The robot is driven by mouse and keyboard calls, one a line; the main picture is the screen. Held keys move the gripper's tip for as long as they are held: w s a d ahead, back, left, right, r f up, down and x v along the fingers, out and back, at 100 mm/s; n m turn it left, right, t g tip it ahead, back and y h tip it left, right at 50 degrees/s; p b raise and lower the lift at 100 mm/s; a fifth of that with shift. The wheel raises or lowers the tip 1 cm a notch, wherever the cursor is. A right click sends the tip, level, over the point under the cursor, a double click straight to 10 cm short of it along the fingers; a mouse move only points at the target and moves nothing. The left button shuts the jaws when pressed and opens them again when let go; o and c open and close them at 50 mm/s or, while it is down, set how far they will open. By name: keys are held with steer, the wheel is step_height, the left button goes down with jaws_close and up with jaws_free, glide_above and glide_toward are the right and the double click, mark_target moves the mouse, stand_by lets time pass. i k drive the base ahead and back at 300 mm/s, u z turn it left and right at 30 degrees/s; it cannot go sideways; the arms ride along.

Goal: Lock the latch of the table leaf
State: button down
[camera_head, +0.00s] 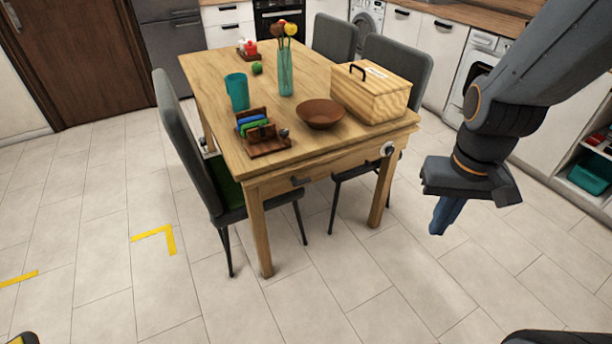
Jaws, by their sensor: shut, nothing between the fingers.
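The wooden table (206,70) stands in the middle of the view. On its near end, close to the right leg, is a round white and dark fitting (387,149), which may be the latch; its setting is too small to read. A small dark handle (300,181) sits on the near apron, further left. My gripper (438,228) is shut and empty, pointing down in the air to the right of the table, apart from the fitting.
On the table are a wooden box (372,97), a brown bowl (320,114), a teal cup (237,92), a flower vase (285,75) and a small rack (268,147). Grey chairs (185,140) stand along both sides. The tiled floor in front is clear.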

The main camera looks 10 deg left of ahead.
mark_target(296, 182)
steer(key=k, duration=0.65)
steer(key=u, duration=0.65)
steer(key=i, duration=1.35)
steer(key=z, duration=0.05)
